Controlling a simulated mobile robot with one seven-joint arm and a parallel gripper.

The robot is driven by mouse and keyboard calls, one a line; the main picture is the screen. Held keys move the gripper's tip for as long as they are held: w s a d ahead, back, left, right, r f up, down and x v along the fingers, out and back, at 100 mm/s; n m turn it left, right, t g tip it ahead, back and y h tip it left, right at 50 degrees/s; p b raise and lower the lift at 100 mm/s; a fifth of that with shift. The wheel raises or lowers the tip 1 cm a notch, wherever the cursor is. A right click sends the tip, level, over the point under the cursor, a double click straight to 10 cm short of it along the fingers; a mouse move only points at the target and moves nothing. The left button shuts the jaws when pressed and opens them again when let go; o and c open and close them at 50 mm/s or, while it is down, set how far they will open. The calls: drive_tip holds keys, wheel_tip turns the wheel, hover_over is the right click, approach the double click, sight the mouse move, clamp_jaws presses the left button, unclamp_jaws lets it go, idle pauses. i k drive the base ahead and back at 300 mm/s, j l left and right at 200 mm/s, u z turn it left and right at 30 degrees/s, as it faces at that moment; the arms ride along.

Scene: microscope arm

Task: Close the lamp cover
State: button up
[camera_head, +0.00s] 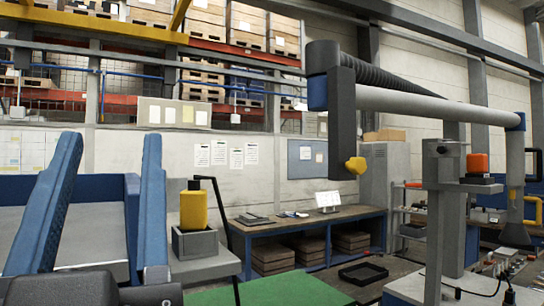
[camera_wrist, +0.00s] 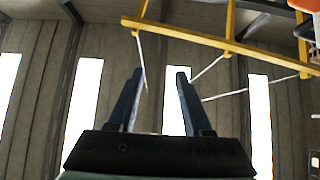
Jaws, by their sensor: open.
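My gripper (camera_head: 111,143) is open and empty, raised at the left of the head view with its two blue fingers pointing up. In the wrist view my gripper (camera_wrist: 159,75) has only wall, bright windows and yellow beams behind it. A jointed arm (camera_head: 440,105) spans the right of the head view. At its left end hangs a dark upright part (camera_head: 341,125) with a yellow knob (camera_head: 356,165). At its right end hangs a dark cone-shaped part (camera_head: 515,236). I cannot tell which part is the lamp cover, or whether it is open. My gripper is apart from all these parts.
A yellow object (camera_head: 193,208) stands in a grey box (camera_head: 195,243) right of my gripper. A blue-framed bench (camera_head: 310,221) stands behind. A black tray (camera_head: 363,274) lies on the floor beside green flooring (camera_head: 265,290).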

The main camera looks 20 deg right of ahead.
sight(444, 148)
drive_tip(key=z, duration=1.5)
drive_tip(key=i+l+u, duration=0.25)
drive_tip(key=u, duration=0.25)
drive_tip(key=i+l+u, duration=0.15)
drive_tip(key=l+u, duration=0.35)
drive_tip(key=i+l+u, duration=0.15)
drive_tip(key=l+u, duration=0.2)
drive_tip(key=u, duration=0.15)
drive_tip(key=i+l, duration=0.1)
drive_tip(key=l, duration=0.35)
drive_tip(key=i+l+u, duration=0.1)
drive_tip(key=l, duration=0.4)
drive_tip(key=i+l, duration=0.1)
drive_tip(key=l, duration=0.35)
drive_tip(key=i, duration=0.35)
